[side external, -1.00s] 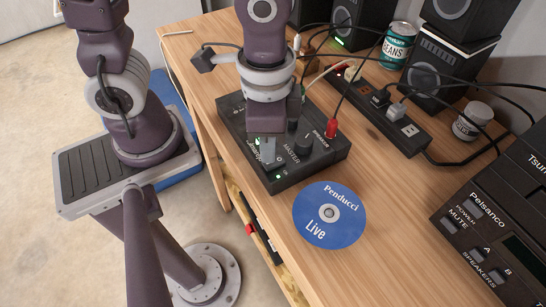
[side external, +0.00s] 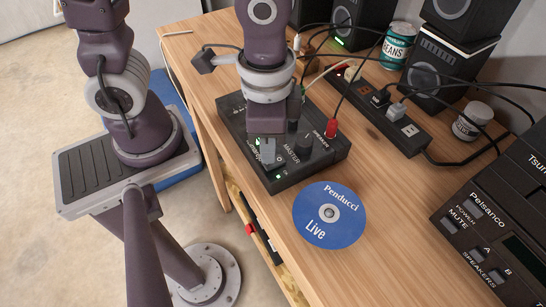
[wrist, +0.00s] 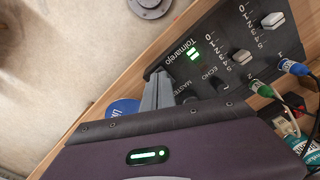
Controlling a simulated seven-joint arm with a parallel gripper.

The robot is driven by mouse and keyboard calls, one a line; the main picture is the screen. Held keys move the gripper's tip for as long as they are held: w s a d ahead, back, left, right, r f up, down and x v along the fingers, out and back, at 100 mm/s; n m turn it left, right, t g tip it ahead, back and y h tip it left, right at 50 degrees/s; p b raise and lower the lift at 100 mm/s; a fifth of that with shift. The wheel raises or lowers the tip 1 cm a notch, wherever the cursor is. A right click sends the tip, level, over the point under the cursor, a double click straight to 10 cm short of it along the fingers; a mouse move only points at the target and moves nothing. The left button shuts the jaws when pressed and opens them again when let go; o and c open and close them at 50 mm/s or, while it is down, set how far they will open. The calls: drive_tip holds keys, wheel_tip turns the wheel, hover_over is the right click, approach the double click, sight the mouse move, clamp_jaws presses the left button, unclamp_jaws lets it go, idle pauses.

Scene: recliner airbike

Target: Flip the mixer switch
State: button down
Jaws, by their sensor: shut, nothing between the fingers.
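The black mixer (side external: 322,152) lies on the wooden desk, with a master knob (side external: 304,145) and small green lights. In the wrist view the mixer (wrist: 222,62) shows the name Tolmarejo, a lit green patch (wrist: 193,54) and two light slider caps. My gripper (side external: 268,160) is shut and empty, pointing down over the mixer's near left part. Its grey fingers (wrist: 157,92) also show in the wrist view, by the mixer's edge beside the name. I cannot tell whether they touch the mixer. The switch cannot be clearly picked out; the fingers may hide it.
A blue disc (side external: 330,215) lies on the desk in front of the mixer. Cables and a red plug (side external: 331,127) stand at its right side. A power strip (side external: 400,132), a beans can (side external: 397,45), speakers (side external: 440,70) and a black amplifier (side external: 495,225) are farther right.

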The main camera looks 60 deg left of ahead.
drive_tip(key=shift+f, duration=0.8)
drive_tip(key=shift+r, duration=3.55)
drive_tip(key=s+a+r+n+t, duration=0.2)
drive_tip(key=a+r+n+t, duration=0.3)
drive_tip(key=a+r, duration=0.3)
drive_tip(key=a+n, duration=0.1)
drive_tip(key=a, duration=0.1)
drive_tip(key=shift+s+a+r+t, duration=0.15)
drive_tip(key=shift+a+r+t, duration=0.05)
drive_tip(key=shift+a+t, duration=0.1)
